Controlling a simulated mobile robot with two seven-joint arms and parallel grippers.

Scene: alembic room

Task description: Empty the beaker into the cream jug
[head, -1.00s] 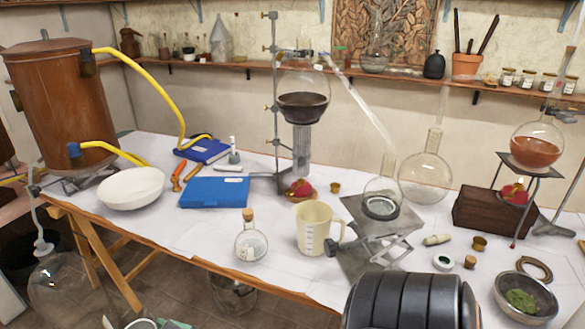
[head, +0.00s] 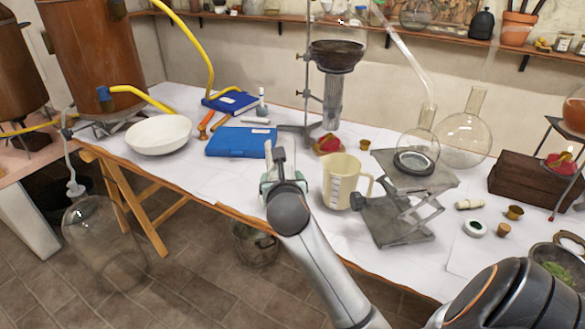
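The cream jug (head: 340,186) stands upright on the white-covered table, its handle to the right and measuring marks on its side. I cannot single out the beaker with certainty; a small corked round glass flask, seen earlier left of the jug, is now hidden behind my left arm. My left gripper (head: 279,160) is over the table left of the jug, apart from it. My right gripper is out of view; only a dark part of that arm shows at bottom right.
A lab jack (head: 405,205) carrying a glass flask (head: 424,136) stands right of the jug. A clamp stand (head: 306,90) with a dark-filled vessel (head: 336,55) rises behind. A blue book (head: 238,142) and white bowl (head: 158,136) lie left. Small corks and pots sit right.

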